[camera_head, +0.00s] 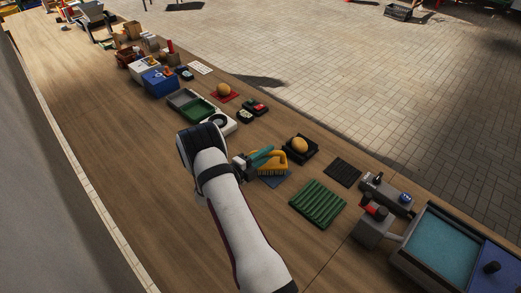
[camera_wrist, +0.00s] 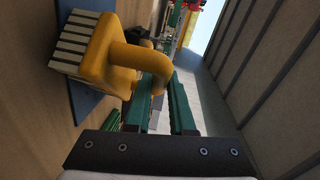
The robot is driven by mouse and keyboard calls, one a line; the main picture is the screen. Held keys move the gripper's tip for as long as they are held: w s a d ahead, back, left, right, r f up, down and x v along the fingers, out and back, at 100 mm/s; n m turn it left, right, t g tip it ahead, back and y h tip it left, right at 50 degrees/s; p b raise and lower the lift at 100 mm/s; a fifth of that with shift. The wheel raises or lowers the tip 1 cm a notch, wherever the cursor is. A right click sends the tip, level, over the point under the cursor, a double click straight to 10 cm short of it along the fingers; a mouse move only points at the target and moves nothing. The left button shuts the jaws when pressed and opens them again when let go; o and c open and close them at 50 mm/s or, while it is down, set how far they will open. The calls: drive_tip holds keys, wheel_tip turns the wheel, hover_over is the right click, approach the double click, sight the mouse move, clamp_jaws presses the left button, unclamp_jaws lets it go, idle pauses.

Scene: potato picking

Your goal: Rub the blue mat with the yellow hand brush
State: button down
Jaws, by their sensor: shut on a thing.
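The yellow hand brush (camera_head: 281,158) is in my gripper (camera_head: 261,157), right of the arm in the head view. In the wrist view, the brush (camera_wrist: 98,50) has a curved handle and pale bristles that face left, toward the tabletop. The green fingers of my gripper (camera_wrist: 160,90) are shut around the handle's end. The blue mat (camera_head: 278,182) lies under the brush and is partly hidden by it. The mat (camera_wrist: 88,100) also shows behind the brush in the wrist view. I cannot tell whether the bristles touch it.
A black tray with a potato (camera_head: 299,145) stands just behind the brush. A ridged green mat (camera_head: 318,203) lies to the right, with a dark slatted mat (camera_head: 343,172) beyond. The wooden table (camera_head: 150,170) is clear left of my arm.

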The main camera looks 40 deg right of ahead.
drive_tip(key=shift+s+r, duration=0.2)
drive_tip(key=shift+s, duration=2.55)
wheel_tip(320, 180, up, 7)
drive_tip(key=shift+r, duration=0.15)
drive_tip(key=w+a+r+n+t+y, duration=0.2)
drive_tip(key=w+a+r+n+t, duration=0.3)
drive_tip(key=a+r, duration=0.35)
drive_tip(key=w+a+r+n+t+y, duration=0.1)
drive_tip(key=w+a+r+n+t, duration=0.1)
drive_tip(key=w+a+r+t, duration=0.5)
drive_tip(key=s+a+r+n+t+y, duration=0.1)
drive_tip(key=s+a+r+n+y, duration=0.1)
drive_tip(key=a+r, duration=0.4)
drive_tip(key=s+a+r+n+t+y, duration=0.1)
drive_tip(key=a+r+n+y, duration=0.4)
drive_tip(key=a, duration=0.7)
drive_tip(key=shift+s+a+r+n+t+y, duration=0.3)
drive_tip(key=shift+s+r+t+y, duration=0.15)
drive_tip(key=shift+t+y, duration=0.35)
